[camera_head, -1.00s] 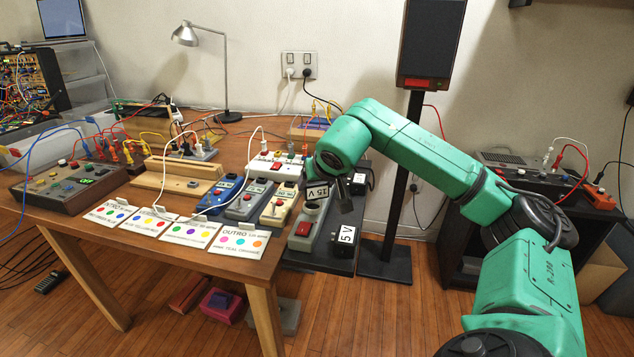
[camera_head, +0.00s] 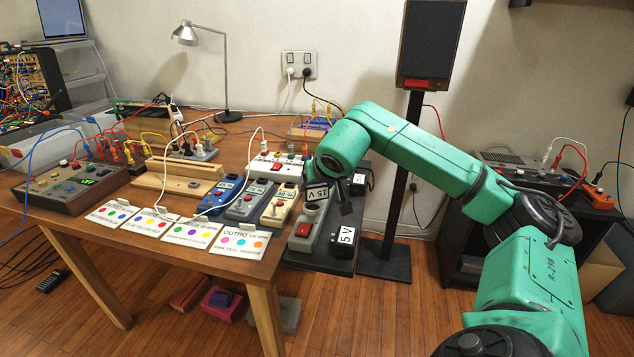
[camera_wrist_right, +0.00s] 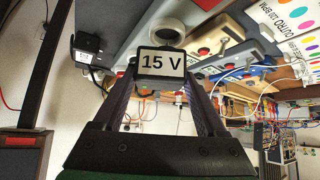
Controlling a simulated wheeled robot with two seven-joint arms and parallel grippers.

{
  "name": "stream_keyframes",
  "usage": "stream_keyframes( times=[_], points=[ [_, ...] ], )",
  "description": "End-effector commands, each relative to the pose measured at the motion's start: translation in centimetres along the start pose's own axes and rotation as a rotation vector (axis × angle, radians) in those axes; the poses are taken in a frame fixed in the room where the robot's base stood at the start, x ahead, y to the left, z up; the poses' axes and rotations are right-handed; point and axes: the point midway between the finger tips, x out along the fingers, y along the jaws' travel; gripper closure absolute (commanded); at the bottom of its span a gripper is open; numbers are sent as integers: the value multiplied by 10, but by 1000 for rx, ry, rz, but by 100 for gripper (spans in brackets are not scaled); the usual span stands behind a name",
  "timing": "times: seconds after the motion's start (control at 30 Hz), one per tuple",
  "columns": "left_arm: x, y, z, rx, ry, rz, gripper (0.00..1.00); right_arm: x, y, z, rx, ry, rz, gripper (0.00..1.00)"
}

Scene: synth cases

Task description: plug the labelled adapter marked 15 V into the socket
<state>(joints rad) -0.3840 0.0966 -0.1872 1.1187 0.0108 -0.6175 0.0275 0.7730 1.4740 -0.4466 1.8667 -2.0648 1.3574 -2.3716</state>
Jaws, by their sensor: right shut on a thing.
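My right gripper (camera_head: 335,194) is shut on the adapter marked 15 V (camera_head: 316,194), a dark block with a white label. In the right wrist view the adapter (camera_wrist_right: 162,64) sits between the two fingertips with its label facing the camera. The socket (camera_wrist_right: 167,31) is a pale round ring on a grey unit, just beyond the adapter in that view. In the head view the grey socket unit (camera_head: 300,243) with a red switch lies below the held adapter. The adapter appears apart from the socket; its prongs are hidden. My left gripper is not in view.
A black adapter marked 5 V (camera_head: 343,240) stands on the dark board right of the socket unit. Another black adapter (camera_head: 361,178) stands farther back. Several switch boxes and label cards crowd the wooden table (camera_head: 225,262) to the left. A black speaker stand (camera_head: 398,190) rises close behind.

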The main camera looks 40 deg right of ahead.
Motion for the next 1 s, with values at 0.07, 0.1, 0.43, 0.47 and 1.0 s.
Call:
stream_keyframes(
  times=[0.07,0.1,0.43,0.47,1.0],
  points=[
    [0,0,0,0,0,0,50,0,0,0,0,1,0,88],
    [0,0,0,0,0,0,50,0,0,0,0,1,0,88],
    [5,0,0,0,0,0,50,4,0,4,0,1,-1,88],
    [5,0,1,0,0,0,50,5,0,4,0,1,-1,88],
    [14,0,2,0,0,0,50,15,0,14,1,1,0,88]
  ],
)
